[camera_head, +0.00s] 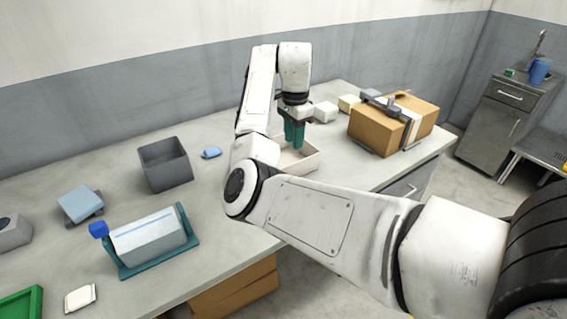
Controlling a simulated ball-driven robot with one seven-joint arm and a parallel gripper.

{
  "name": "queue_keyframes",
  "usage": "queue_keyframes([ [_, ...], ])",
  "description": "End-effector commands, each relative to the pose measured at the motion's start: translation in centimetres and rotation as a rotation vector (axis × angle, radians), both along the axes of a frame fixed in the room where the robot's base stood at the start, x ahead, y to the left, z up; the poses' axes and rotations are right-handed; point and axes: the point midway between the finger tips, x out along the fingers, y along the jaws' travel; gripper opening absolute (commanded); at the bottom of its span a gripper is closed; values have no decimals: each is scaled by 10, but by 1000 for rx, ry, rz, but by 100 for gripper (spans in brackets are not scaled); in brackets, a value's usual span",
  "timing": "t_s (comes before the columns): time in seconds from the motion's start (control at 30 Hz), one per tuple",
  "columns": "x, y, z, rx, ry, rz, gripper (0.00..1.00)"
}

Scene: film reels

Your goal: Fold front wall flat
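A shallow, open cream box (308,163) stands on the workbench near the middle of the picture. My white arm hides its left and front parts, so I cannot make out the state of its front wall. My gripper (294,142) has teal fingers and points straight down at the far side of the box. The fingertips look level with or just inside the rim; I cannot tell whether they touch a wall. The fingers appear close together, but any gap or held thing between them is too small to see.
A grey open bin (164,168) and a small blue item (211,153) are left of the arm. A teal stand with a grey body (150,240) is front left.

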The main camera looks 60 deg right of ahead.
Motion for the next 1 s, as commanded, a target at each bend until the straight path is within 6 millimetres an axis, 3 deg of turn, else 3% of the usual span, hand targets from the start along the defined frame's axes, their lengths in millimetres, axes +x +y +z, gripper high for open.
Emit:
queue_keyframes([
  [0.3, -2, 0, -58, 0, 4, 1, 30],
  [0.53, 0, 1, -88, 1, 2, 3, 30],
  [0.73, -1, 1, -102, -1, 1, 2, 30],
  [1.0, 0, 1, -104, 0, 0, 2, 30],
])
